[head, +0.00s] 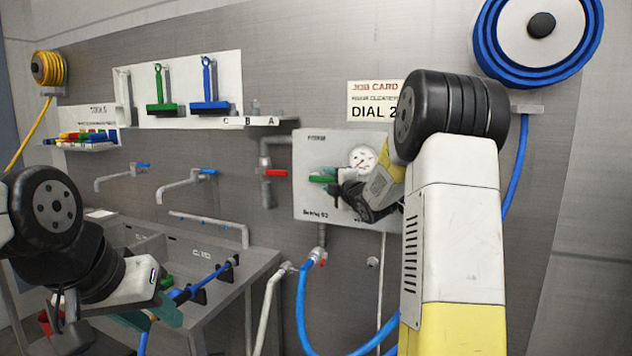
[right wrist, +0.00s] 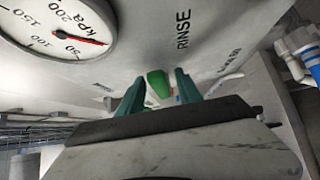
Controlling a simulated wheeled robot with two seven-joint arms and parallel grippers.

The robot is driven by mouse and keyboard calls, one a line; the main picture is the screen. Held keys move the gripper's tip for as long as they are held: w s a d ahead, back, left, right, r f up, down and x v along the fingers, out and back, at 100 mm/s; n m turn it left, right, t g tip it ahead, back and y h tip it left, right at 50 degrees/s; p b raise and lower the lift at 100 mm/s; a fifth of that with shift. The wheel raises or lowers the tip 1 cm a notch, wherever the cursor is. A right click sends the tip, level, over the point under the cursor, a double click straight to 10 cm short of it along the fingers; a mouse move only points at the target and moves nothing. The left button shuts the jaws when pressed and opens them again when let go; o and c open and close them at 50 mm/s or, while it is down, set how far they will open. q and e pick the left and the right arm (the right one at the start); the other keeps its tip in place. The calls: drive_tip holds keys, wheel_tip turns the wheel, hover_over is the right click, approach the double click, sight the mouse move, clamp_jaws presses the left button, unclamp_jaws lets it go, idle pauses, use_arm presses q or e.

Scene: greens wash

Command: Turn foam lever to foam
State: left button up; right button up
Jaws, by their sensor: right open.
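The lever with a green handle (head: 322,179) sits on the front of the grey control box (head: 312,150). My right gripper (head: 337,190) is at the box, in front of the lever. In the right wrist view, the green handle (right wrist: 158,84) shows between the two teal fingertips (right wrist: 160,88), which are spread apart; contact is not clear. The word RINSE (right wrist: 183,30) is readable on the box, but I cannot read a foam mark. My left gripper (head: 152,314) is low at the left near the sink, its jaw gap unclear.
A pressure gauge (head: 362,158) sits on the box above my right gripper. A red-handled valve (head: 275,173) is left of it. A blue hose (head: 303,310) hangs below. The sink (head: 190,245) with a blue lance (head: 205,278) stands at the left.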

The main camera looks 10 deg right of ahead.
drive_tip(key=shift+w+a, duration=0.1)
drive_tip(key=shift+w, duration=0.25)
clamp_jaws()
drive_tip(key=shift+f, duration=0.1)
idle(1.1)
